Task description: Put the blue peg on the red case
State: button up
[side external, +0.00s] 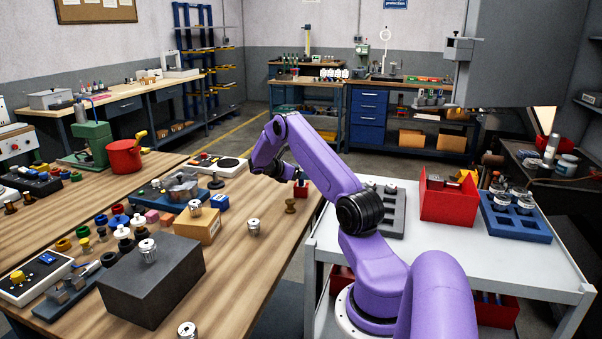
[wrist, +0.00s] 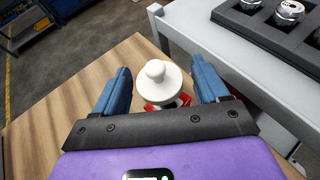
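In the wrist view, my gripper (wrist: 160,85) is open, its two blue fingers apart on either side of a white peg (wrist: 155,78) with a round knob. Gaps show between the peg and both fingers. The peg stands on or just above a red case (wrist: 151,107), mostly hidden beneath it; I cannot tell whether they touch. In the side view, my gripper (side external: 298,178) is low at the table's right edge, by the small red case (side external: 302,192). The peg between my fingers looks white, not blue.
A dark grey block (side external: 150,285) and a cardboard box (side external: 198,228) stand on the wooden table. A brown peg (side external: 290,206) stands near the red case. The grey cart at right bears a dark tray (side external: 388,215), a large red bin (side external: 447,205) and a blue rack (side external: 515,226).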

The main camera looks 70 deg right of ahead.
jog(key=shift+r, duration=0.2)
jog(key=w+a+r+t+y, duration=0.15)
jog(key=w+a+r, duration=0.35)
jog(key=a, duration=0.7)
jog(key=w+a+r+t+h, duration=0.1)
jog(key=w+a+r+t, duration=0.15)
jog(key=w+a, duration=0.75)
jog(key=s+a+r+t+y, duration=0.15)
jog(key=s+a, duration=0.25)
jog(key=a, duration=0.7)
jog(key=s+a+t+y, duration=0.2)
jog(key=s+a, duration=0.1)
jog(key=a, duration=0.9)
jog(key=s+a+y, duration=0.2)
jog(key=s+a, duration=0.3)
jog(key=s, duration=0.3)
jog(key=s+a+n+y, duration=0.1)
jog(key=s+a+y, duration=0.2)
jog(key=s+a, duration=0.3)
jog(key=s+a+y, duration=0.2)
jog(key=s+a, duration=0.3)
jog(key=s, duration=0.6)
jog(key=shift+a+y, duration=0.15)
jog(key=shift+y, duration=0.15)
jog(key=shift+s, duration=0.1)
